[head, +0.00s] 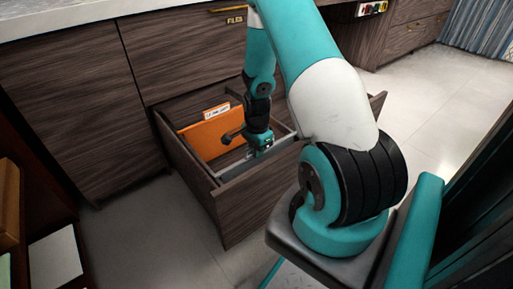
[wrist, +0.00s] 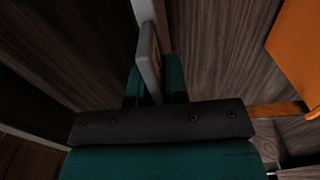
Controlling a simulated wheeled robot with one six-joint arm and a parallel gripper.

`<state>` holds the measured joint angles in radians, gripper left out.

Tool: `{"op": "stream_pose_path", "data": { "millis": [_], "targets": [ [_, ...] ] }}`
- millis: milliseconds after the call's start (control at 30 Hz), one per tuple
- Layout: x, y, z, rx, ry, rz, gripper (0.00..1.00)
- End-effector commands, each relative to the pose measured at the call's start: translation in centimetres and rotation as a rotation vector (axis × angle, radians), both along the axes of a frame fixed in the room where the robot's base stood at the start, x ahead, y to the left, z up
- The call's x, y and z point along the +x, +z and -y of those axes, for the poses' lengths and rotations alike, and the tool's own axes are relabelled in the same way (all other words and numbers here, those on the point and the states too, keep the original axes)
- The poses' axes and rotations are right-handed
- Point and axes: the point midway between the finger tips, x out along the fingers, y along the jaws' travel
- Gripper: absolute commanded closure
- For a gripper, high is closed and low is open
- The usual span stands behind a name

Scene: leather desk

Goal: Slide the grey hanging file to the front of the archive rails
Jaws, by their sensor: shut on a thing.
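The grey hanging file (head: 233,170) shows in the head view as a thin pale strip near the front of the open drawer, parallel to the front panel. My gripper (head: 260,150) points down into the drawer and is shut on its upper edge. In the wrist view the grey file (wrist: 147,55) is seen nearly edge-on, rising between my fingers. My gripper (wrist: 155,98) fills the lower middle there. Most of the file's face is hidden by the arm and drawer front. The archive rails are hard to make out.
An orange hanging file (head: 203,133) with a white label stands behind the grey one, apart from it; it also shows in the wrist view (wrist: 300,50). The wooden drawer front (head: 245,207) stands close in front of the grey file. Open floor (head: 185,225) lies left of the drawer.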

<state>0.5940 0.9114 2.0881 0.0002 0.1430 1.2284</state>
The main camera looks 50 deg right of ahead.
Motion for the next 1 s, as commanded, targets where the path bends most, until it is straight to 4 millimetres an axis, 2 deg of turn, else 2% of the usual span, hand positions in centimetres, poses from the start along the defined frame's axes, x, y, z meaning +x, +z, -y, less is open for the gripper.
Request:
{"op": "stream_pose_path", "data": {
  "millis": [133,167,267,533,667,767,1000],
  "targets": [
    [0.0,0.0,0.0,0.000,0.000,0.001,1.00],
    [0.0,0.0,0.0,0.000,0.000,0.001,0.79],
    [0.0,0.0,0.0,0.000,0.000,0.001,0.56],
    [0.1,0.1,0.0,0.000,0.000,0.001,0.56],
    [0.1,1.1,0.1,-0.002,0.000,0.003,0.56],
    [0.1,2.9,0.1,-0.002,0.000,0.003,0.56],
    [0.1,8.8,0.1,-0.002,0.000,0.005,0.56]
  ]
}}
